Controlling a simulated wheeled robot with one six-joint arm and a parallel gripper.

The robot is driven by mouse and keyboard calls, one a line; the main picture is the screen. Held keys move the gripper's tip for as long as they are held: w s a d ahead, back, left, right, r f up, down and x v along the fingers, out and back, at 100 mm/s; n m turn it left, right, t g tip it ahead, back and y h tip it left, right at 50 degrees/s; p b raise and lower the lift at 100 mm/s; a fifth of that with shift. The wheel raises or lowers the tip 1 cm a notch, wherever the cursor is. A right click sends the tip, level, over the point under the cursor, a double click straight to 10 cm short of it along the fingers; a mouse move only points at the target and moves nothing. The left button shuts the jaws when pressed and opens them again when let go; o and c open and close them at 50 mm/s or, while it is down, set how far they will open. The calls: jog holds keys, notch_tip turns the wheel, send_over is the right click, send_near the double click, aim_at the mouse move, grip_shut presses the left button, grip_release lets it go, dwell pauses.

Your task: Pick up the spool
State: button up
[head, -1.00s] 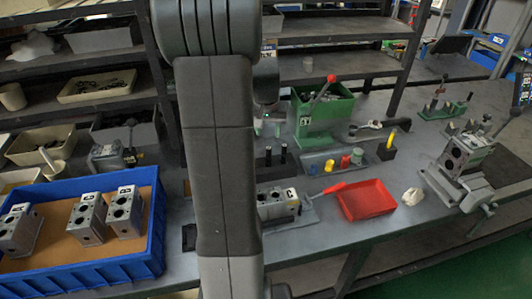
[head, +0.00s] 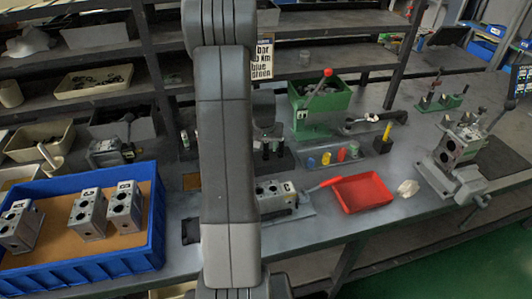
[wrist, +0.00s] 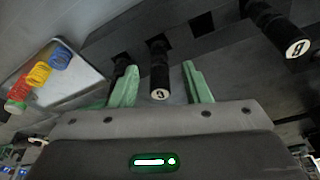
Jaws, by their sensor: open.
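Black cylindrical spools with pale numbered end caps stand in a dark rack. One spool (wrist: 159,72) is between the two green fingers of my gripper (wrist: 161,84) in the wrist view, with visible space on both sides. My gripper is open and holds nothing. A second spool (wrist: 280,30) stands to the right, outside the fingers. Another dark shape by the left finger is partly hidden. In the head view the spools (head: 279,150) show small beside my arm, with my gripper (head: 267,130) low over them and partly covered by the arm.
A tray with coloured springs (wrist: 40,73) is on the left in the wrist view. In the head view, a green box with a red-knobbed lever (head: 322,105), a red tray (head: 362,194) and a valve block (head: 272,196) stand nearby. A blue crate (head: 100,273) holds valve blocks.

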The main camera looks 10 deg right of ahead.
jog(key=shift+x, duration=1.05)
grip_shut()
jog(key=shift+r, duration=0.15)
